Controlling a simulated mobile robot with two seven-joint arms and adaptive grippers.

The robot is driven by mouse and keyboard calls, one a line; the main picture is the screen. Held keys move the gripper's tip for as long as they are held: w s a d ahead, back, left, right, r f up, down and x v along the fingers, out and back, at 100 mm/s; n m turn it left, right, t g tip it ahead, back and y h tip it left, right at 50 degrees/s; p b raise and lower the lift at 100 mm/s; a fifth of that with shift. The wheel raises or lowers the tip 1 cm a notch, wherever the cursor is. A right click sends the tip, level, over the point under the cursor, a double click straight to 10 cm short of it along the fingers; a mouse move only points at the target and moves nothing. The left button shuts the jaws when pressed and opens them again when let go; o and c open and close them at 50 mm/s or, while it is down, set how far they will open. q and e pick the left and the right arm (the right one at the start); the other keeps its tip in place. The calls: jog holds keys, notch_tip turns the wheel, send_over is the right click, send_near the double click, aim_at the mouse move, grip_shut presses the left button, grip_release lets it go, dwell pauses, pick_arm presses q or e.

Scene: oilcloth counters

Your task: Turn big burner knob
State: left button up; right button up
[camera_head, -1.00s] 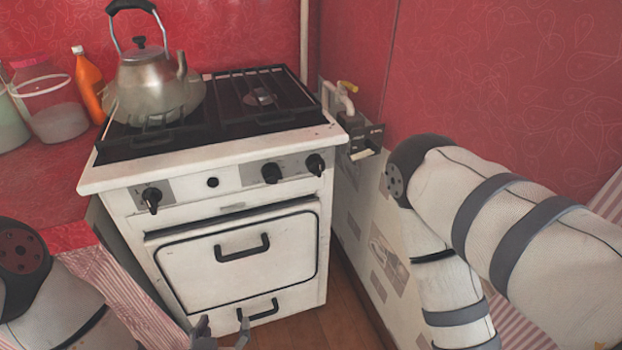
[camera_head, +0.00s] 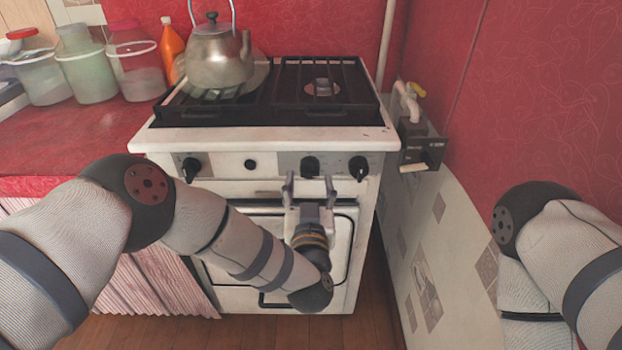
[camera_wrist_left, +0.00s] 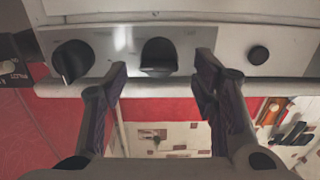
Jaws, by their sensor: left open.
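The white stove (camera_head: 262,137) has a front panel with black knobs: a left knob (camera_head: 190,168), a middle knob (camera_head: 310,166) and a right knob (camera_head: 358,167), plus a small round button (camera_head: 250,164). Which one is the big burner knob, I cannot tell. My left gripper (camera_head: 309,183) is open and empty, just below and in front of the middle knob. In the left wrist view, the middle knob (camera_wrist_left: 158,57) lies between and beyond the open fingertips, apparently untouched. The right knob (camera_wrist_left: 72,62) shows at left there. My right gripper is out of view.
A metal kettle (camera_head: 217,58) stands on the left of the black grate (camera_head: 325,72). Jars (camera_head: 85,72) and an orange bottle (camera_head: 171,45) stand on the red counter (camera_head: 80,135) at left. A dark box (camera_head: 422,148) sits close to the stove's right side.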

aim_at(310, 170)
pick_arm(q)
jog(key=w, duration=0.3)
jog(key=shift+s, duration=0.1)
jog(key=c, duration=1.2)
jog(key=shift+o, duration=0.2)
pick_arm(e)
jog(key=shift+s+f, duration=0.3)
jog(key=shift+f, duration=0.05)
